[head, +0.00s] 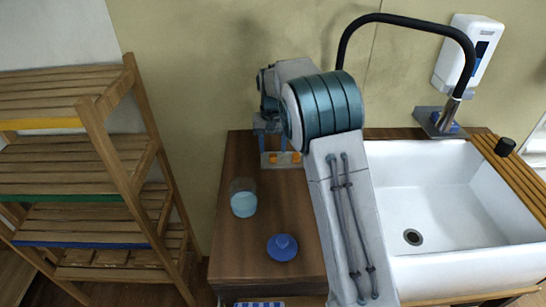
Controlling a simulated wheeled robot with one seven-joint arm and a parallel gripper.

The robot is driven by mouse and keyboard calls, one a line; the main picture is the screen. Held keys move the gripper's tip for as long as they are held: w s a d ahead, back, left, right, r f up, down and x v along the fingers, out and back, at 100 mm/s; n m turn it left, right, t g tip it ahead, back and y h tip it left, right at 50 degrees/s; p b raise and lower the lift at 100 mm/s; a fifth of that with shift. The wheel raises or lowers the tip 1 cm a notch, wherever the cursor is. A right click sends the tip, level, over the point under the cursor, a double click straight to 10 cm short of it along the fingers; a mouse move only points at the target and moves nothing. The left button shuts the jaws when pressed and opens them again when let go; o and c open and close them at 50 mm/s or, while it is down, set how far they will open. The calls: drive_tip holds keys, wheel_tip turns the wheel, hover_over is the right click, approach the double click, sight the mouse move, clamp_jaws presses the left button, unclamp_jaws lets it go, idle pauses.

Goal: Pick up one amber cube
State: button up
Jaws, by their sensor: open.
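Small amber cubes (272,159) sit at the back of the brown wooden counter, close together on or in a pale grey holder (264,164). Their exact number and outlines are too small to tell, and my arm hides part of that area. My gripper (271,142) points down just above or behind the cubes, partly hidden by my own arm. It is open. I cannot tell whether a cube lies between its fingers or whether it touches one.
A clear glass with pale blue contents (244,204) and a blue lidded round object (282,247) stand on the counter (240,262) in front. A white sink (440,200) with a black tap (405,20) is at right. A wooden shelf (115,140) stands left.

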sight(273, 158)
drive_tip(key=shift+f, duration=1.35)
clamp_jaws()
drive_tip(key=shift+r, duration=0.15)
